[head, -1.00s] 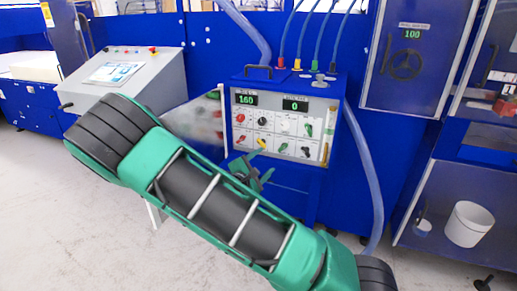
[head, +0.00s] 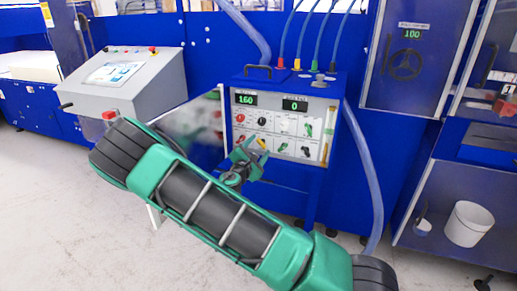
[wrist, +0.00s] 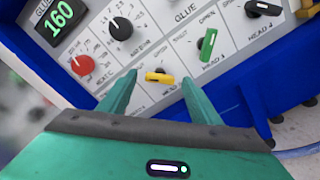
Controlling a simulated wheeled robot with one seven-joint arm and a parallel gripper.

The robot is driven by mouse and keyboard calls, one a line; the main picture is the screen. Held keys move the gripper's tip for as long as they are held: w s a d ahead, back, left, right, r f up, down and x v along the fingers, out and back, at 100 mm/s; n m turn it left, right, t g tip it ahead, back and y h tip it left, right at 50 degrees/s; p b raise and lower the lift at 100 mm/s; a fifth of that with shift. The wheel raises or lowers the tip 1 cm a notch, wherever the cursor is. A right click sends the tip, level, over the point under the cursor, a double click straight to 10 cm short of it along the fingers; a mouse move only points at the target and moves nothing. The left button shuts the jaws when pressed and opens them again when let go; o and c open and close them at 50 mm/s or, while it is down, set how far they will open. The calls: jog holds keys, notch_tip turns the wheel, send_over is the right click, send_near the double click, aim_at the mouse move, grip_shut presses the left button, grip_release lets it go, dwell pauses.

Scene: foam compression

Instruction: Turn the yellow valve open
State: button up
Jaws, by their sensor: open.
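The yellow valve (wrist: 160,77) is a small handle on the lower row of the white control panel (head: 285,122). In the wrist view it lies nearly level across its mount, between my fingertips in the picture. In the head view the yellow valve (head: 263,143) shows just above my gripper (head: 246,152). My gripper (wrist: 158,80) is open, with one green finger on each side of the valve. The fingers do not visibly touch it. I cannot tell how far the fingertips are from the panel.
A red knob (wrist: 83,65), a black dial (wrist: 121,28) and a green handle (wrist: 208,45) sit near the yellow valve. An open clear door (head: 197,125) stands left of the panel. A blue hose (head: 366,170) hangs at the right.

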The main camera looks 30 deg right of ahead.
jog(key=shift+w+d, duration=0.3)
jog(key=shift+d, duration=0.1)
